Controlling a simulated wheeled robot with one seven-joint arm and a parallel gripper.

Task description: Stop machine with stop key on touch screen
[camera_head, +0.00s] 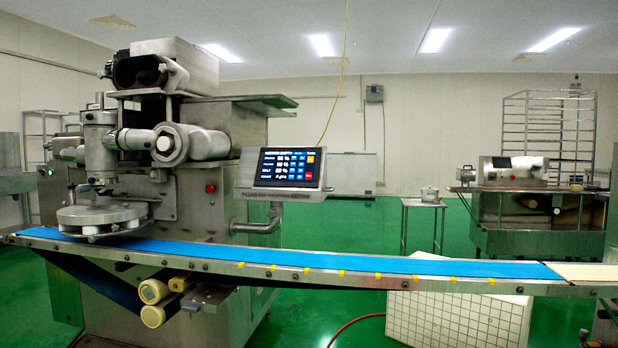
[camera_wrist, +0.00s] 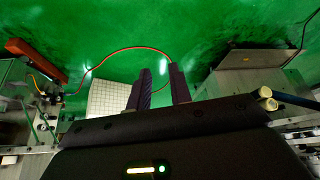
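The encrusting machine (camera_head: 170,150) stands at the left in the head view. Its touch screen (camera_head: 289,167) sits on a bracket at the machine's right side, lit and facing me. The screen shows rows of readings, blue keys, an orange key (camera_head: 310,159) at the upper right and a red key (camera_head: 309,176) at the lower right. The key labels are too small to read surely. My gripper (camera_wrist: 158,72) shows only in the wrist view, its two dark fingers apart with nothing between them. The touch screen is not clearly visible in the wrist view.
A blue conveyor belt (camera_head: 330,262) runs across the front, below the screen. A white tiled box (camera_head: 458,316) stands beneath it and also shows in the wrist view (camera_wrist: 108,97). A red hose (camera_wrist: 112,52) lies on the green floor. A small table (camera_head: 423,204) stands behind.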

